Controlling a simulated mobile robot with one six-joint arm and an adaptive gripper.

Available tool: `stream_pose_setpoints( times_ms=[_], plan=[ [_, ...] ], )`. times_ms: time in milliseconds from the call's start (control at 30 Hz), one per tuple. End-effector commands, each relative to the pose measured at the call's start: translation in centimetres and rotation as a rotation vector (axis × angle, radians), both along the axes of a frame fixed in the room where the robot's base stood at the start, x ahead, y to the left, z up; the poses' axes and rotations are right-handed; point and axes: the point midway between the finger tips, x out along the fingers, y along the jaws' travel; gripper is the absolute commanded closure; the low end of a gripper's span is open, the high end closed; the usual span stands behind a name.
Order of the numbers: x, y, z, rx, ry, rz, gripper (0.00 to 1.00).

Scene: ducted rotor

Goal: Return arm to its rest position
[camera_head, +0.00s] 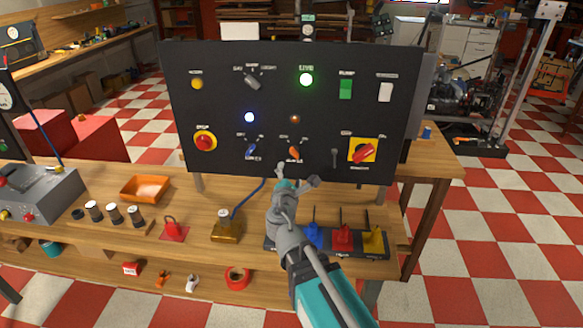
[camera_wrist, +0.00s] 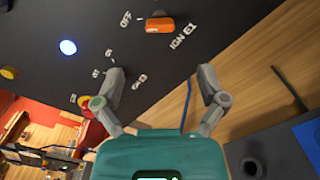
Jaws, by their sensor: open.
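My gripper (camera_head: 297,176) is in front of the lower middle of a black control panel (camera_head: 225,105), in the head view. Its two fingers (camera_wrist: 163,88) stand wide apart and hold nothing in the wrist view. The arm reaches up from the lower right over the wooden bench. An orange switch (camera_head: 294,152) on the panel is just above the gripper; it also shows in the wrist view (camera_wrist: 160,25), beyond the fingertips. I cannot tell the exact gap between fingers and panel.
Beside the arm, a rack (camera_head: 398,243) holds blue, red (camera_head: 342,238) and yellow (camera_head: 373,241) pieces. A brass-coloured block (camera_head: 228,232), a red tag (camera_head: 172,230) and an orange tray (camera_head: 146,188) lie on the bench (camera_head: 195,205). Checkered floor (camera_head: 480,230) at right is clear.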

Motion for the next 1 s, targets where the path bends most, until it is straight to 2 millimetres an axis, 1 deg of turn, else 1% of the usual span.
stream_pose_setpoints(
  times_ms=[33,167,567,667,767,867,967,1000],
  plan=[
    [-0.5,0.0,0.0,0.0,0.0,0.0,0.09],
    [-1.0,0.0,0.0,0.0,0.0,0.0,0.09],
    [-1.0,0.0,0.0,0.001,0.001,-0.002,0.09],
    [-0.9,-0.6,-0.1,0.024,0.009,-0.021,0.09],
    [-0.6,-2.0,-0.3,0.08,0.027,-0.062,0.09],
    [-0.4,-4.4,-0.7,0.173,0.059,-0.134,0.09],
    [-0.3,-7.4,-1.5,0.301,0.103,-0.235,0.09],
    [-0.3,-8.8,-2.0,0.358,0.121,-0.282,0.09]
  ],
)
